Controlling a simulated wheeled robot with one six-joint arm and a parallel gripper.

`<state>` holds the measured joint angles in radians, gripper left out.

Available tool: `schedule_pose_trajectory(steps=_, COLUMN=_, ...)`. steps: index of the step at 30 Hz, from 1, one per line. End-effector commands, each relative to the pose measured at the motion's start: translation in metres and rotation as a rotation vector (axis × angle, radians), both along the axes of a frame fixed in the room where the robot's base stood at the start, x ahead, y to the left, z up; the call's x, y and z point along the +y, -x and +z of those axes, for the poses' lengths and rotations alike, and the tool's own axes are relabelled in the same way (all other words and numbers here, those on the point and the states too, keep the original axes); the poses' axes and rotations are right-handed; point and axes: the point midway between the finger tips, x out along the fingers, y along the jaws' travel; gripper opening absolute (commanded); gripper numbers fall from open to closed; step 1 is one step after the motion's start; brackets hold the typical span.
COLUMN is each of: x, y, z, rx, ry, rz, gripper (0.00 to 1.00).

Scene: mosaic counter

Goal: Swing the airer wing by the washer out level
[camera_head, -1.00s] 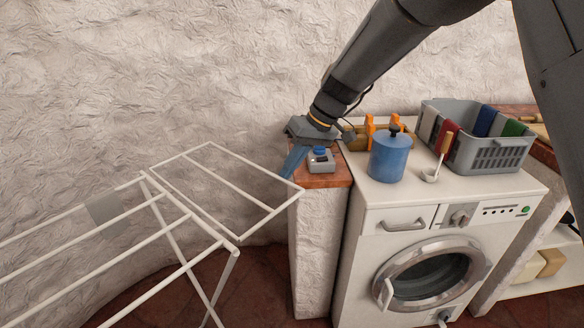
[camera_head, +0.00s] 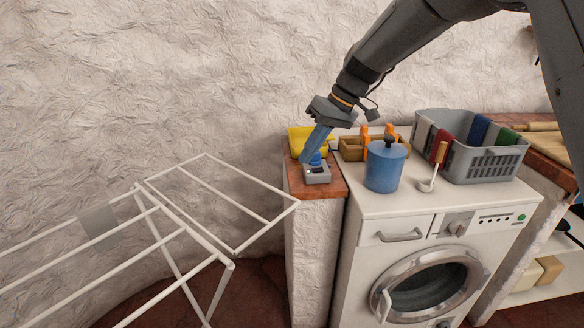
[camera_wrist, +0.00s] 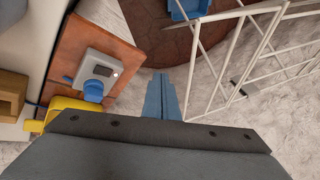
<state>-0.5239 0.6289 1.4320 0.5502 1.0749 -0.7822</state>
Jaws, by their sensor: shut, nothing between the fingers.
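The white wire airer (camera_head: 95,240) stands at the left. Its wing on the washer side (camera_head: 250,178) reaches out to the right, roughly in line with the main rack, and looks about level. The wing's outer corner is close to the brick-topped pillar. Part of the airer's rails also shows in the wrist view (camera_wrist: 238,60). My gripper (camera_head: 306,160) is shut and empty, its blue fingers pointing down over the pillar top, above and to the right of the wing's outer end and apart from it. The washer (camera_head: 400,228) stands right of the pillar.
A grey device with a blue knob (camera_head: 316,174) sits on the pillar top (camera_head: 330,190), close to my fingers, with a yellow thing (camera_head: 298,137) behind. A blue canister (camera_head: 384,168) and grey basket (camera_head: 490,162) stand on the washer. Rough wall backs everything.

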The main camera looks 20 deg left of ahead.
Motion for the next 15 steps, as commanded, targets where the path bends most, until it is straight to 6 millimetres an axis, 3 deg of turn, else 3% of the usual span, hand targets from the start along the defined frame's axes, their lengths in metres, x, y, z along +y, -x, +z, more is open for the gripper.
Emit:
schedule_pose_trajectory(steps=6, x=-0.016, y=-0.021, z=0.008, rx=-0.001, ry=0.0, rz=0.001, gripper=0.0)
schedule_pose_trajectory(steps=15, x=-0.019, y=-0.024, z=0.01, rx=0.0, ry=0.001, rz=0.001, gripper=0.0)
